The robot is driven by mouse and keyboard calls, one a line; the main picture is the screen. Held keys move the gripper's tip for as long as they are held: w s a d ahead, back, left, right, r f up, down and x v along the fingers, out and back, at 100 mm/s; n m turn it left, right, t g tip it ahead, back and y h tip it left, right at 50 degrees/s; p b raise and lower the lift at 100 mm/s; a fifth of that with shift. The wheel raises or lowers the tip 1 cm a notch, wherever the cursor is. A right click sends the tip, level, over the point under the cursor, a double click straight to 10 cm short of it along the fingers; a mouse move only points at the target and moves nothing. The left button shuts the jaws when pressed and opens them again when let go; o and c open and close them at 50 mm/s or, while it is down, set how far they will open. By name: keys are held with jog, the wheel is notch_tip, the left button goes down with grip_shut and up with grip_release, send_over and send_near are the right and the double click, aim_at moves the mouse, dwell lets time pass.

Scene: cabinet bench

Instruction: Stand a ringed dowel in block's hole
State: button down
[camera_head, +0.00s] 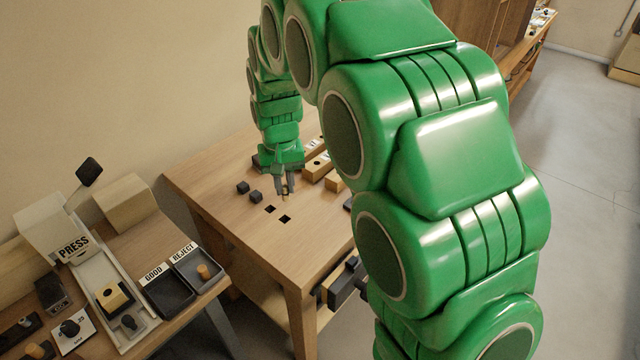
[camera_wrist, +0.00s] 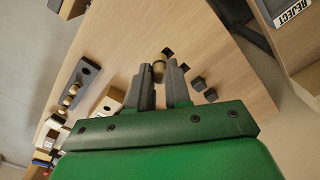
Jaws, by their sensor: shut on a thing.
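My gripper (camera_head: 285,188) hangs over the wooden table, pointing down. Its two grey fingers are shut on a short wooden dowel (camera_wrist: 159,70) with a darker ring band. The dowel sticks out beyond the fingertips (camera_wrist: 164,82) in the wrist view; whether its end touches the table I cannot tell. A wooden block (camera_wrist: 107,104) with a dark hole in its face lies left of the fingers in the wrist view. A dark grey block (camera_wrist: 91,74) with a round hole lies further left, with ringed dowels (camera_wrist: 69,99) along it.
Two dark square openings (camera_head: 285,219) are in the tabletop (camera_head: 300,245) near the gripper. Two small dark cubes (camera_head: 242,187) sit left of it. A side bench at left holds a PRESS station (camera_head: 70,243) and GOOD and REJECT trays (camera_head: 168,296). The table's front area is clear.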

jog(key=s+a+f+n, duration=0.1)
jog(key=s+a+n, duration=0.25)
jog(key=a, duration=1.25)
jog(key=s+a+f+n, duration=0.15)
jog(key=s+a, duration=0.35)
jog(key=a, duration=1.1)
jog(key=s+a+f+n, duration=0.1)
jog(key=s+a+n, duration=0.2)
jog(key=s+a, duration=0.65)
jog(key=shift+w+a+f, duration=0.2)
jog(key=shift+a+f, duration=0.05)
jog(key=shift+f, duration=0.8)
jog(key=shift+w+a+f, duration=0.15)
jog(key=shift+a+f, duration=0.1)
jog(key=shift+f, duration=0.85)
jog(key=shift+w+a+f, duration=0.2)
jog(key=shift+a+f, duration=0.05)
jog(key=shift+f, duration=0.8)
jog(key=shift+f, duration=1)
jog(key=c, duration=0.8)
grip_release()
